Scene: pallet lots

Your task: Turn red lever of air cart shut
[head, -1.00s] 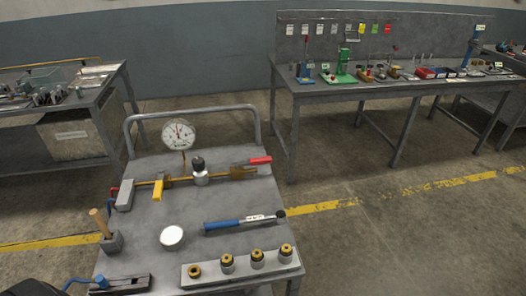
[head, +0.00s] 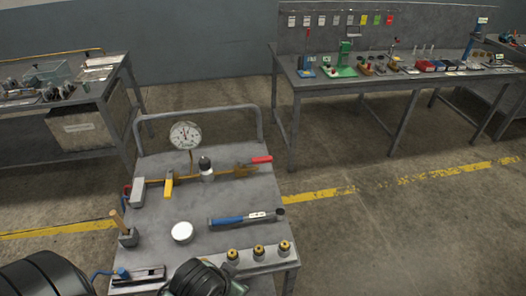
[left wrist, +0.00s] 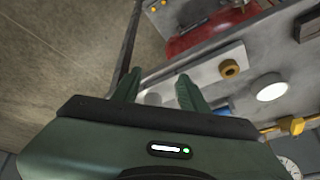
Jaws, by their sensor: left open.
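The air cart (head: 215,200) stands in front of me with a grey top. A brass pipe line crosses its back part. The red lever (head: 261,160) is at the line's right end and points right, roughly along the pipe. A yellow lever (head: 169,186) sits further left on the line, pointing toward me. A round gauge (head: 185,136) stands above it. My left gripper (left wrist: 160,90) is open and empty in the left wrist view, near the cart's edge and apart from the red lever. In the head view its fingertips cannot be made out. My right gripper is not in view.
A blue-handled tool (head: 240,218), a white disc (head: 182,232), a wooden-handled item (head: 119,224) and a block with brass fittings (head: 259,251) lie on the cart top. A bent rail (head: 262,122) rises behind. Workbenches stand back left (head: 60,105) and back right (head: 385,86).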

